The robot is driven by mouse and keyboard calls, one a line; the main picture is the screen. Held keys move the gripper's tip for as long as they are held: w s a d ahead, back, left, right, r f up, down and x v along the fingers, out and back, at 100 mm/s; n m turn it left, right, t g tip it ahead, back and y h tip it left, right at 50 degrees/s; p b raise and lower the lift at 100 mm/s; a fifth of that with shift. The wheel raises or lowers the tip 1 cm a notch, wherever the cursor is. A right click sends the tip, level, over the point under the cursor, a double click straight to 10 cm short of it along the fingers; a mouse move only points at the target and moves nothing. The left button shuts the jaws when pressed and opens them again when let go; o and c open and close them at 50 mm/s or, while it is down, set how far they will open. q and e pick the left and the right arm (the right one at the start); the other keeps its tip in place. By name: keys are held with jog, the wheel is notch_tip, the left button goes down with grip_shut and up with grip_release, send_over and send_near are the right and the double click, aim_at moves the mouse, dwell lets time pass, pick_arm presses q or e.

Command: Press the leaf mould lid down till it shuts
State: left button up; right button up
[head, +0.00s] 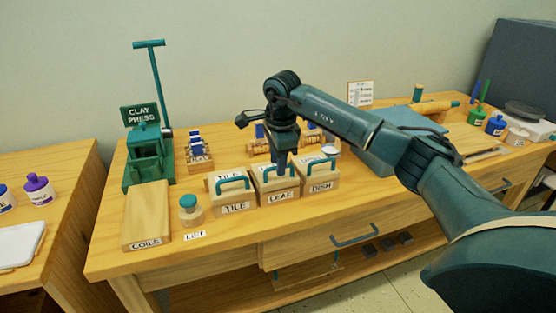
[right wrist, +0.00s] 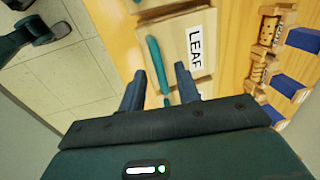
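The leaf mould (head: 279,186) is a pale wooden block with a teal handle and a LEAF label, standing between the tile mould (head: 235,194) and the dish mould (head: 319,180). In the right wrist view its lid (right wrist: 186,33) shows the LEAF label and a teal handle (right wrist: 157,62). My right gripper (head: 282,168) points down over the leaf mould and hides part of its top. Its fingers (right wrist: 158,78) are apart, with one end of the handle in line with the gap. I cannot tell whether they touch the lid, or how far the lid stands open. My left gripper is out of view.
A green clay press (head: 148,158), a coils board (head: 147,217) and a small teal-capped jar (head: 190,208) stand to the left. Wooden racks with blue-handled tools (head: 199,150) are behind the moulds.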

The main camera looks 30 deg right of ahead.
grip_shut()
dwell(0.3)
dwell(0.3)
